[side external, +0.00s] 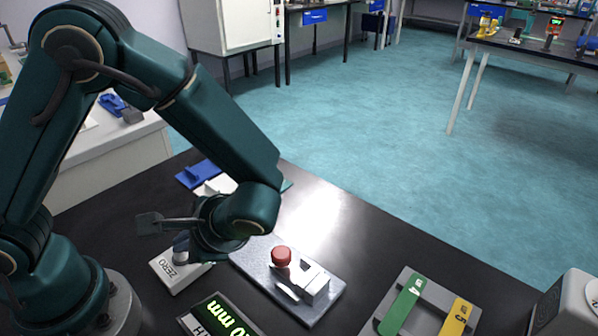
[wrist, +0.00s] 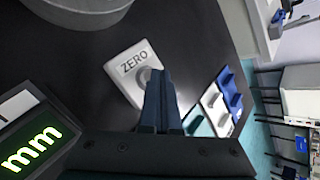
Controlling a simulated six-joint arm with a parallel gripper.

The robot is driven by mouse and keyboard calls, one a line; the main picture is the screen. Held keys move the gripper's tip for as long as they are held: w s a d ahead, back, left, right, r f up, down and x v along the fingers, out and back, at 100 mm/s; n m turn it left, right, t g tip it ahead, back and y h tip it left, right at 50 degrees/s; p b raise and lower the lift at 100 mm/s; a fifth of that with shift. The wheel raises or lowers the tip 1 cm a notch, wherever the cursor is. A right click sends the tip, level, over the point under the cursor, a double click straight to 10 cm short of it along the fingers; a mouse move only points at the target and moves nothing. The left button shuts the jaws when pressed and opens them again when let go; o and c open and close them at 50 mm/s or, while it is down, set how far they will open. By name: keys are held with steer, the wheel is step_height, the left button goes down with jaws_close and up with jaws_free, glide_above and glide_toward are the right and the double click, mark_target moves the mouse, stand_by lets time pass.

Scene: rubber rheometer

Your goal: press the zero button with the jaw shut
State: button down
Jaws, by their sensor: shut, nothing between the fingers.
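The zero button's white box (side external: 172,272) lies on the dark bench beside my arm's base, marked ZERO. Its round grey button (side external: 180,256) stands up from the top. In the wrist view the box (wrist: 122,68) shows its ZERO lettering, and the button (wrist: 145,74) is partly hidden behind my fingertips. My gripper (wrist: 160,76) is shut and empty, with its fingertips over the button's edge in that view. In the side view my wrist is just above and right of the box and the fingers are mostly hidden. I cannot tell whether the tips touch the button.
A display (side external: 218,318) with green "mm" digits stands in front of the box. A metal plate (side external: 253,262) with a red knob (side external: 281,256) lies to the right. Blue (side external: 200,173) and white trays lie behind. A grey rack (side external: 418,318) with green and yellow pieces stands further right.

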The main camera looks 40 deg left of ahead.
steer(key=shift+r, duration=0.65)
steer(key=shift+r, duration=2.5)
